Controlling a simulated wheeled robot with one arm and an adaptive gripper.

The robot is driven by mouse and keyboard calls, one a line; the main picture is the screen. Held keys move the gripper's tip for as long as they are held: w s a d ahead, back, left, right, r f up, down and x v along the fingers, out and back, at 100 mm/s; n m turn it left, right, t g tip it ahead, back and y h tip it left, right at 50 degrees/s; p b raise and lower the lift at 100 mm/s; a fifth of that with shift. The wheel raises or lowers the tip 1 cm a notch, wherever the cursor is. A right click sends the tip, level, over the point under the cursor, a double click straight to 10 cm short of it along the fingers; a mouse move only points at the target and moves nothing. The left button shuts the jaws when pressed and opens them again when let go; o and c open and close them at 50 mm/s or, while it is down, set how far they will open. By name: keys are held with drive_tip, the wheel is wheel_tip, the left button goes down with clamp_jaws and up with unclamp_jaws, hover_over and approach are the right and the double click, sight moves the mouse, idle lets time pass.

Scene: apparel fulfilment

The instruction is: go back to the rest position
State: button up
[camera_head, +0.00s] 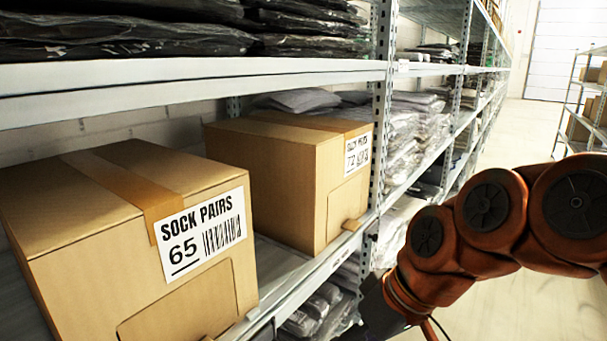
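My orange arm reaches in from the right edge of the head view and bends down to the lower middle. Its dark end (383,312) is in front of the shelf's front edge, below the shelf board. The fingertips are cut off or hidden, so I cannot tell whether my gripper is open or shut, or whether it holds anything.
A "SOCK PAIRS 65" box (85,240) and a second sock box (285,185) stand on the shelf (300,285) at left. A metal upright (382,110) stands close to my arm. The aisle floor (520,130) is clear; another rack (585,100) stands right.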

drive_tip(key=s+d+f+m+g+h+p, duration=0.1)
drive_tip(key=s+d+m+g+h+p, duration=0.2)
drive_tip(key=s+d+p, duration=0.7)
drive_tip(key=s+d+m+h, duration=0.1)
drive_tip(key=s+m+h, duration=0.1)
drive_tip(key=s+m, duration=0.1)
drive_tip(key=shift+s, duration=0.45)
drive_tip(key=shift+d, duration=0.1)
